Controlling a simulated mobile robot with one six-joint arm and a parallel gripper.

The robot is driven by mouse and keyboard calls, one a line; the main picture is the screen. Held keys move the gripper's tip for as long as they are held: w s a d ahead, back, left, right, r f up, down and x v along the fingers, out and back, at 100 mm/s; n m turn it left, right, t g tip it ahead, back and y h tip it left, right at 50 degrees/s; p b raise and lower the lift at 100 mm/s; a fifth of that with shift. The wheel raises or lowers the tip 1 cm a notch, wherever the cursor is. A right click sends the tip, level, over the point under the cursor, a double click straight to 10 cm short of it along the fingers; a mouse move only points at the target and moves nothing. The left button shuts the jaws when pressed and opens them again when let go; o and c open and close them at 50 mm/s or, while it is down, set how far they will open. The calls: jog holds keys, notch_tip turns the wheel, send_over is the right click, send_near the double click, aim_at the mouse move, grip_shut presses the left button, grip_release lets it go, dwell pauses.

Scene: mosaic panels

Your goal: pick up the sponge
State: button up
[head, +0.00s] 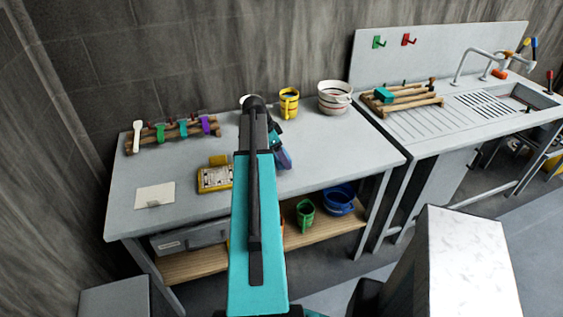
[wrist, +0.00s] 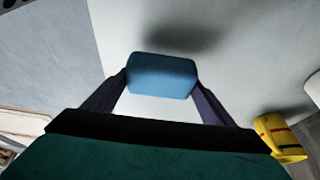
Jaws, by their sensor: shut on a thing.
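The sponge (wrist: 162,68) is a blue block with rounded edges, in the middle of the wrist view. My gripper (wrist: 161,86) is shut on it, with one dark finger against each side. A shadow lies on the pale surface beyond it, apart from the block, so it seems held above the worktop. In the head view my gripper (head: 277,145) is over the right part of the grey table (head: 330,160), mostly hidden behind my teal arm. I cannot clearly make out the sponge there.
A yellow banded mug (head: 289,103) and striped bowl (head: 334,97) stand behind my gripper. A yellow box (head: 215,179), white card (head: 155,195) and wooden rack (head: 172,133) are left. The sink counter (head: 400,130), with a teal block (head: 383,95) on a rack, is right.

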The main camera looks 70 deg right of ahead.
jog(key=s+a+b, duration=0.2)
jog(key=a+b, duration=0.2)
jog(key=a, duration=0.3)
jog(key=s+a+r+b, duration=0.1)
jog(key=s+a+b, duration=0.2)
jog(key=a, duration=0.5)
jog(key=shift+s+r+b, duration=0.15)
jog(key=shift+s+b, duration=0.1)
jog(key=shift+b, duration=0.25)
